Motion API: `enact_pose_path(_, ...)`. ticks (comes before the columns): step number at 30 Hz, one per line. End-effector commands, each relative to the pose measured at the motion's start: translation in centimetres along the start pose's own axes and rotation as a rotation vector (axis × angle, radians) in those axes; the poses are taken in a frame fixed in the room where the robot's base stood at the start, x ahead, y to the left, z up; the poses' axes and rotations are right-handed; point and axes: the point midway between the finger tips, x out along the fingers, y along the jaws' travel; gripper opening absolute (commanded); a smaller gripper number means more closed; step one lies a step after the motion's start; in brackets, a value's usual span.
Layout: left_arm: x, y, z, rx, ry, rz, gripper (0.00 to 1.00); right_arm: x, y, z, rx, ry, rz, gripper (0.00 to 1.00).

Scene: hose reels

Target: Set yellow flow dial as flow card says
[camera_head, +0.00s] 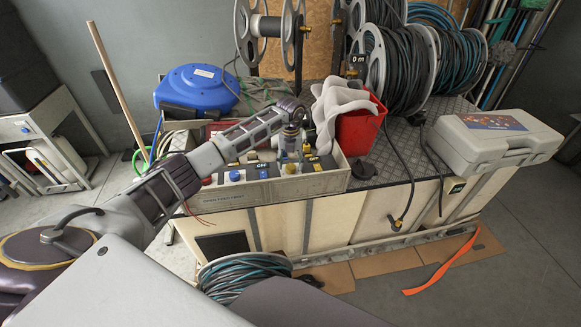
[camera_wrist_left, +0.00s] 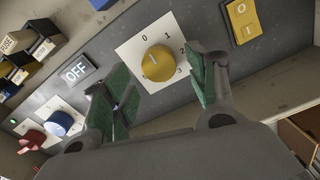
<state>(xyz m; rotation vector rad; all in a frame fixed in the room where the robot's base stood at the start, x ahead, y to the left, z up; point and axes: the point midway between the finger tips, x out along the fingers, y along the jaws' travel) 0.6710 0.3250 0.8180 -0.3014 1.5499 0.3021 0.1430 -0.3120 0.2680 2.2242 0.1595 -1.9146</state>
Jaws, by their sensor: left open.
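The yellow dial (camera_wrist_left: 158,63) sits on a white square plate (camera_wrist_left: 133,48) marked 0, 1, 2 and 3. A small pale mark on its face seems to lie on the side toward 0, but is hard to read. My left gripper (camera_wrist_left: 162,72) is open, its green-padded fingers on either side of the dial; I cannot tell whether they touch it. In the head view my left gripper (camera_head: 292,138) reaches down over the grey control panel (camera_head: 270,190), and the dial (camera_head: 290,168) shows just below it. I cannot make out a flow card. My right gripper is not in view.
Beside the dial are an OFF display (camera_wrist_left: 76,72), a blue knob (camera_wrist_left: 60,123), a red knob (camera_wrist_left: 32,141) and a yellow rocker switch (camera_wrist_left: 242,20). A red bucket with a cloth (camera_head: 358,130), hose reels (camera_head: 400,65) and a grey case (camera_head: 495,135) stand on the bench.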

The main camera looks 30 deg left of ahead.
Motion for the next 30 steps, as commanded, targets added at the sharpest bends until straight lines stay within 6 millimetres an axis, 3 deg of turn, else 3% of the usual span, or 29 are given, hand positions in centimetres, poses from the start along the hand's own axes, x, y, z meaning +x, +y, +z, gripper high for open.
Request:
enact_pose_path(7,2.2,0.0,0.0,-0.001,0.001,-0.001,0.58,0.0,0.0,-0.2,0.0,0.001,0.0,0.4)
enact_pose_path(19,2.6,0.0,0.0,0.0,0.0,-0.001,0.58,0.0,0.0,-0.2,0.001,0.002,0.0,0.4)
enact_pose_path(30,2.6,0.0,0.0,0.0,0.0,0.0,0.12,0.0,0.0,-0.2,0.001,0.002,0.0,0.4)
